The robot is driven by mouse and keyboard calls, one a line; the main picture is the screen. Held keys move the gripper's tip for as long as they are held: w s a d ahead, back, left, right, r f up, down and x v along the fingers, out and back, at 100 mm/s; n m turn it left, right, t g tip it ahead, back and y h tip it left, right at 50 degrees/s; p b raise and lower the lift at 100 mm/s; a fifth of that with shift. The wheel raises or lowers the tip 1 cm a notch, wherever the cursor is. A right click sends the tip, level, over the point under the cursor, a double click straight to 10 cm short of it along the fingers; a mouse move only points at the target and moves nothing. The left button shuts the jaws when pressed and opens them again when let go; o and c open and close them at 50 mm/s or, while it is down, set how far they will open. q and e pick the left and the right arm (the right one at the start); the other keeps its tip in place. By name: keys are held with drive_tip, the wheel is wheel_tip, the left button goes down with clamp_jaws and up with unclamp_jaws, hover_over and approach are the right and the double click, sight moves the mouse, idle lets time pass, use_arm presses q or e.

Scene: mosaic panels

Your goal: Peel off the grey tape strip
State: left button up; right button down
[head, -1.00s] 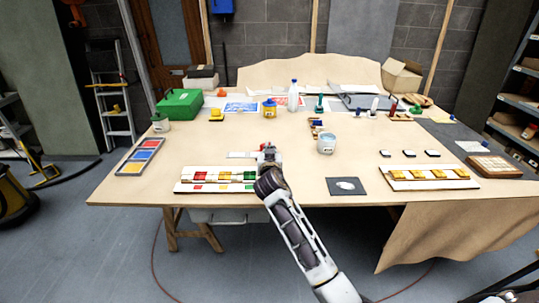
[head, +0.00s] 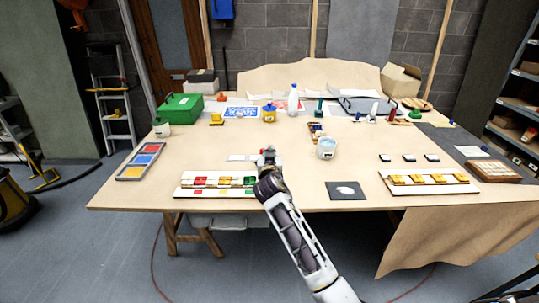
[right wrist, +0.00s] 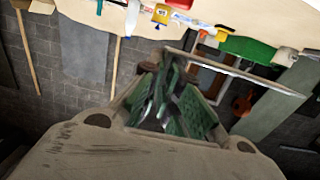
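My right gripper (head: 268,155) is over the table, just behind the right end of the left mosaic panel (head: 181,191). That panel is white with red, yellow and green tiles. A pale narrow strip (head: 240,158) lies behind it, left of the gripper; I cannot tell whether it is the grey tape. No grey tape strip can be told apart for certain. In the right wrist view, the green-padded fingers of my right gripper (right wrist: 168,105) overlap, and I cannot tell whether they hold anything. My left gripper is not in view.
Right of the gripper are a dark square with a white patch (head: 330,194), a light tub (head: 326,150) and a second panel (head: 425,187) with yellow tiles. A colour tray (head: 121,173) lies at the left. Bottles and a green box (head: 180,107) stand farther back.

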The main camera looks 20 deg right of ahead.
drive_tip(key=shift+r+p, duration=0.45)
drive_tip(key=shift+r, duration=0.2)
drive_tip(key=shift+r, duration=0.2)
drive_tip(key=shift+r+p, duration=0.3)
drive_tip(key=shift+p, duration=0.05)
drive_tip(key=shift+r, duration=0.1)
drive_tip(key=shift+r+p, duration=0.4)
drive_tip(key=shift+r, duration=0.05)
drive_tip(key=shift+r+p, duration=2.05)
drive_tip(key=shift+r, duration=0.85)
idle(0.5)
